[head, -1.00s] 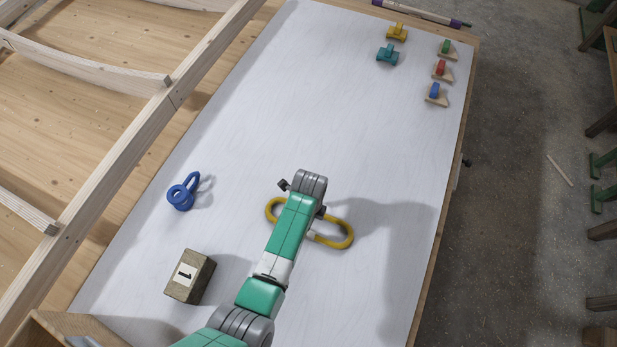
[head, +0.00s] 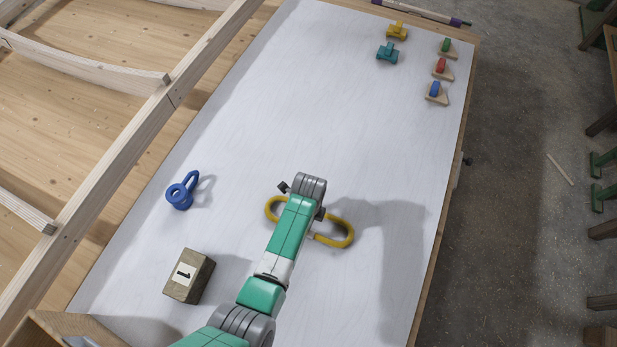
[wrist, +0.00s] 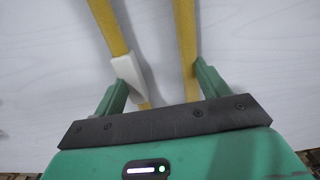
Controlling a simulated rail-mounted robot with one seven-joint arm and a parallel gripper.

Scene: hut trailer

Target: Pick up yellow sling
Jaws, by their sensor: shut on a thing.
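The yellow sling (head: 338,238) is a long loop on the white table top, with ends showing on both sides of my arm in the head view. Its middle is hidden under the arm. In the wrist view, two strands of the sling (wrist: 187,40) run between the green fingers of my gripper (wrist: 160,88). A white tag (wrist: 128,70) wraps the left strand beside the left finger. My gripper is shut on the sling, with the fingers on the outer sides of the strands. The head view hides the fingertips. I cannot tell whether the sling is lifted.
Yellow (head: 396,31) and teal (head: 387,53) pieces and several small coloured-handled wooden pieces (head: 437,92) are at the far right. The upper middle of the table is clear.

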